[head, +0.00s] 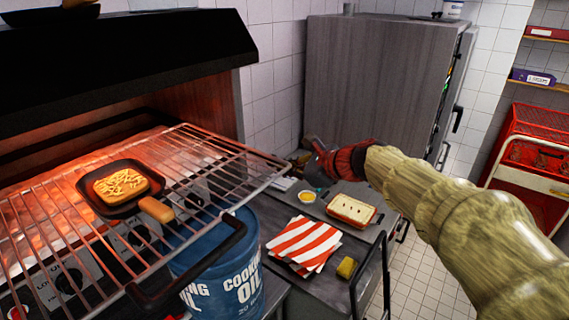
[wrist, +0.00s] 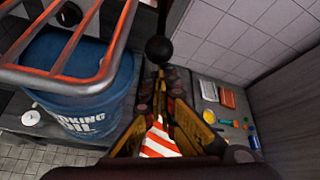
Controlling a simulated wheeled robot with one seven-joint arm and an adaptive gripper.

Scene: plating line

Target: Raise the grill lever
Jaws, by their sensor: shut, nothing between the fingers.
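In the wrist view a black ball knob (wrist: 158,48) on a dark rod hangs from the top edge, just beyond my fingertips. It looks like the grill lever's end; I cannot make out the lever in the head view. My gripper (wrist: 160,78) is shut and empty, pointing toward the knob, with a visible gap between them in the picture. In the head view my gripper (head: 312,150) is at the end of my arm, right of the grill (head: 120,55). The grill glows orange inside.
A wire rack (head: 235,165) with a black handle sticks out of the grill and bears a pan (head: 95,190) of cheese-topped toast. A blue cooking oil drum (head: 240,260) stands below. The lower counter holds striped napkins (head: 303,243) and a dish (head: 350,210).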

